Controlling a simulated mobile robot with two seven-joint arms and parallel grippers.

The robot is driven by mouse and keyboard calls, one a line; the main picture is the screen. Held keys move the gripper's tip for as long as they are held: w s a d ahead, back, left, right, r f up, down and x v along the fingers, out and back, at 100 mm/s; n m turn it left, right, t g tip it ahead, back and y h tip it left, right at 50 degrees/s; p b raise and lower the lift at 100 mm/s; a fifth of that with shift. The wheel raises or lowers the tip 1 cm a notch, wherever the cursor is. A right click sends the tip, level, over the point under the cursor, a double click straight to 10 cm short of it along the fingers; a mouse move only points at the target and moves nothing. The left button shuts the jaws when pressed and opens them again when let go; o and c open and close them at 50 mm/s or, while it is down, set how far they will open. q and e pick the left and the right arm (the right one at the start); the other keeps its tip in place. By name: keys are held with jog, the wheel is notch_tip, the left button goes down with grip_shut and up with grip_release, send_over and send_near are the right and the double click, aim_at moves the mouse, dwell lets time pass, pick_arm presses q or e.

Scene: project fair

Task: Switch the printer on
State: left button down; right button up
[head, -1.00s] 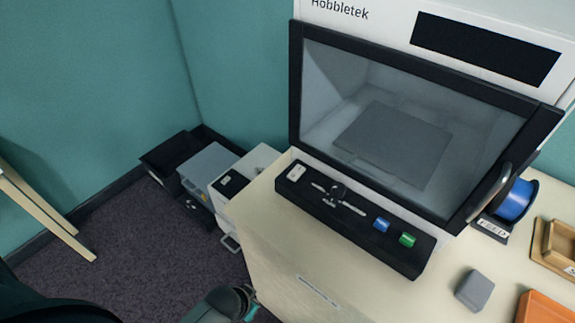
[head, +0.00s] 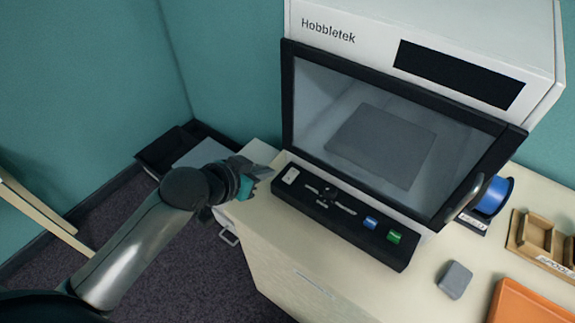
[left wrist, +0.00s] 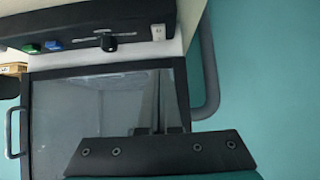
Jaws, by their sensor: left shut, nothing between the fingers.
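The printer (head: 450,45) is a white "Hobbletek" cabinet with a dark display (head: 460,74) and a closed, black-framed glass door (head: 385,140). Along its base runs a black control panel (head: 335,215) with a white switch (head: 291,176) at its left end, a dark knob (head: 328,194) on a slotted scale, a blue button (head: 370,223) and a green button (head: 393,237). My left gripper (head: 262,171) is shut and empty, just left of the panel's switch end and apart from it. The left wrist view shows the panel upside down, with the switch (left wrist: 158,33) near its right end.
A blue spool (head: 494,196), a wooden tray (head: 520,240), a grey block (head: 455,280) and an orange tray (head: 525,303) stand on the pale cabinet top to the right. Grey and black boxes (head: 200,155) stand on the floor behind my left arm.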

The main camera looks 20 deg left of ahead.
pick_arm(q)
jog(key=shift+w+r, duration=0.3)
jog(key=shift+r, duration=0.35)
jog(key=shift+d+f, duration=0.1)
jog(key=b, duration=0.1)
send_over(289, 178)
jog(key=s, duration=0.1)
jog(key=f, duration=0.5)
jog(key=shift+a+f, duration=0.2)
jog(key=shift+f, duration=0.05)
jog(key=f, duration=0.1)
jog(key=w+f+b, duration=0.1)
jog(key=f, duration=0.1)
jog(key=shift+d+f, duration=0.1)
jog(key=shift+d, duration=0.05)
jog(key=shift+f, duration=0.6)
